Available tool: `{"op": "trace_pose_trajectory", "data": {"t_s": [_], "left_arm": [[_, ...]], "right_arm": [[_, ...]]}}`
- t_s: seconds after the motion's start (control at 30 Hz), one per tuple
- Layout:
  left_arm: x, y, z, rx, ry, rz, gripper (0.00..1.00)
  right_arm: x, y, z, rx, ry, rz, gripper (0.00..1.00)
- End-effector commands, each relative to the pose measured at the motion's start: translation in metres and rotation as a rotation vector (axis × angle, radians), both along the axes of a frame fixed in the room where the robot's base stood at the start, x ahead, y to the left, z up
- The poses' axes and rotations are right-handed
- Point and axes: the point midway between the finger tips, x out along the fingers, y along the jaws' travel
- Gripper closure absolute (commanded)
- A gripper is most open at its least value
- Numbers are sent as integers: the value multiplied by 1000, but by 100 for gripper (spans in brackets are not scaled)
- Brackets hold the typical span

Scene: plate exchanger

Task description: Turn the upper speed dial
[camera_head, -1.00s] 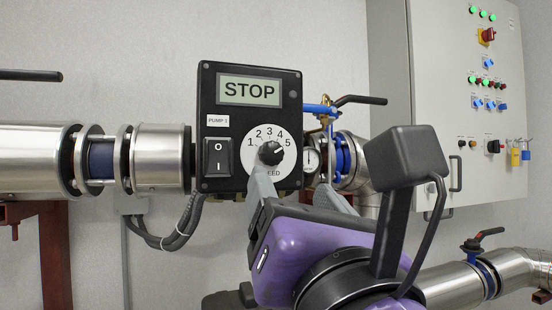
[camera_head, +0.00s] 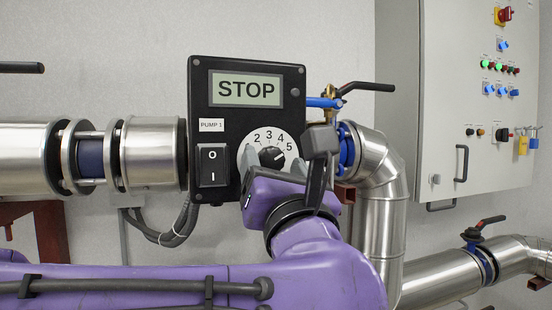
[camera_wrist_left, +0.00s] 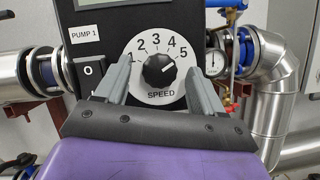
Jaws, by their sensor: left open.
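The speed dial (camera_head: 272,156) is a round black knob on a white disc numbered 1 to 5, on the black PUMP 1 box (camera_head: 200,90). In the left wrist view the knob (camera_wrist_left: 159,70) sits between the spread fingertips (camera_wrist_left: 158,68), with a gap on each side. I cannot tell how far the tips are from the disc. Only one dial shows. My right gripper is not in view.
The box has a display (camera_head: 246,89) reading STOP and a black rocker switch (camera_head: 212,166) left of the dial. A gauge (camera_wrist_left: 214,62), blue valve and steel pipe (camera_head: 376,190) stand close on the right. A grey control cabinet (camera_head: 440,100) is further right.

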Motion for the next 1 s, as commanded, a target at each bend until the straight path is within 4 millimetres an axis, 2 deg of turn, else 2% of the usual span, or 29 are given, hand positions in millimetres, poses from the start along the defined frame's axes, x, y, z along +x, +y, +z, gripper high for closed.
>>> {"op": "trace_pose_trajectory", "data": {"t_s": [0.1, 0.13, 0.2, 0.3, 0.57, 1.0], "left_arm": [[0, 0, -1, 0, 0, 0, 31], [0, 0, -1, 0, 0, 0, 38], [0, 0, -1, 0, 0, 0, 61], [0, 0, -1, 0, 0, 0, 88], [0, -1, -4, -21, -7, 1, 87], [0, -3, -7, -270, -89, 0, 87]], "right_arm": [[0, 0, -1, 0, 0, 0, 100], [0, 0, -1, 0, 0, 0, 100], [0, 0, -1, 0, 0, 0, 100], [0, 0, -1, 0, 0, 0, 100], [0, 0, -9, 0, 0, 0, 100], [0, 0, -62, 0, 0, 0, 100]]}}
